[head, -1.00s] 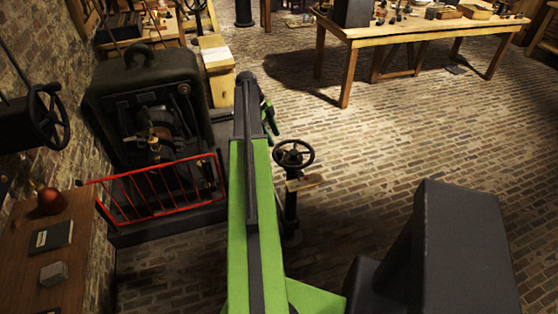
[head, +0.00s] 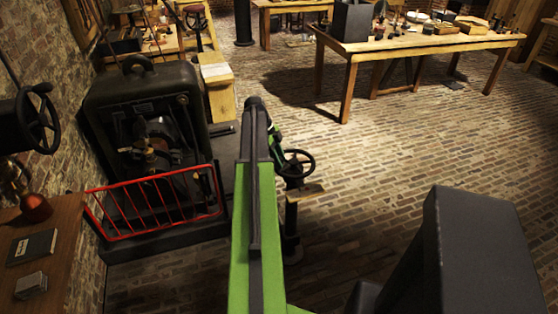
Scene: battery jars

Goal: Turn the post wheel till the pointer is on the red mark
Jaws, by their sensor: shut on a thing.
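The post wheel (head: 309,155) is a dark spoked handwheel on a dark upright post (head: 291,220), right of my green arm in the head view. I cannot make out the pointer or the red mark.
A dark machine (head: 150,95) with a red guard rail (head: 150,183) stands to the left. A second handwheel (head: 38,118) is on the left wall. A wooden table (head: 420,42) stands at the back right.

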